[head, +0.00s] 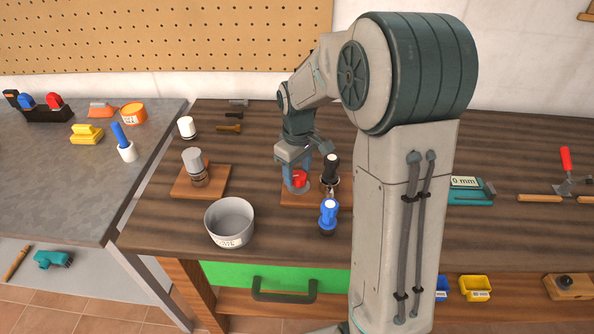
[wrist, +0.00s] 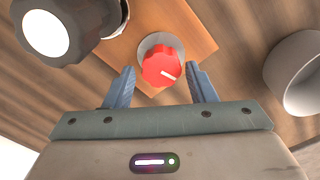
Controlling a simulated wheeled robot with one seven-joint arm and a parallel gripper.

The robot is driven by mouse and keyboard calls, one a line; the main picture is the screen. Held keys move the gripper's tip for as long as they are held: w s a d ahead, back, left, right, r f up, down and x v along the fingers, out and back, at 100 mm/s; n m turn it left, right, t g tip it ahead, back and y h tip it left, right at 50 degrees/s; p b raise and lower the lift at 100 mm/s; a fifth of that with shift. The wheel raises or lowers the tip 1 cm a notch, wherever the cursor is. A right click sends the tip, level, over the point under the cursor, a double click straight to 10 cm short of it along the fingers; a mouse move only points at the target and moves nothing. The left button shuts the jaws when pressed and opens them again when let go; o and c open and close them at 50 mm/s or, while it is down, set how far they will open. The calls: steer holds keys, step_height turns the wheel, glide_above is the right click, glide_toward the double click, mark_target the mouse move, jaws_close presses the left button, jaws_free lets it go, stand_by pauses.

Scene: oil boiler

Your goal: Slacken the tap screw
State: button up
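A red ribbed knob with a white line on its face, which I take for the tap screw, sits on a grey round base on a small wooden board; the knob (wrist: 161,66) is clear in the wrist view. In the head view the knob (head: 299,179) shows partly, below my gripper. My gripper (wrist: 161,76) is open, with one blue finger on each side of the knob and a visible gap at both sides. The white line slants down to the right. The board (wrist: 200,25) also shows beneath it. No finger visibly touches the knob.
A grey bowl (head: 229,238) stands to the front left. Another board (head: 182,190) holds a grey-capped part (head: 194,164). The bench between bowl and knob is clear.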

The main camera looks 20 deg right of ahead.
mark_target(298, 175)
steer(key=shift+o, duration=0.2)
steer(key=shift+s, duration=0.1)
step_height(298, 175, up, 14)
stand_by(0.4)
steer(key=shift+f, duration=0.15)
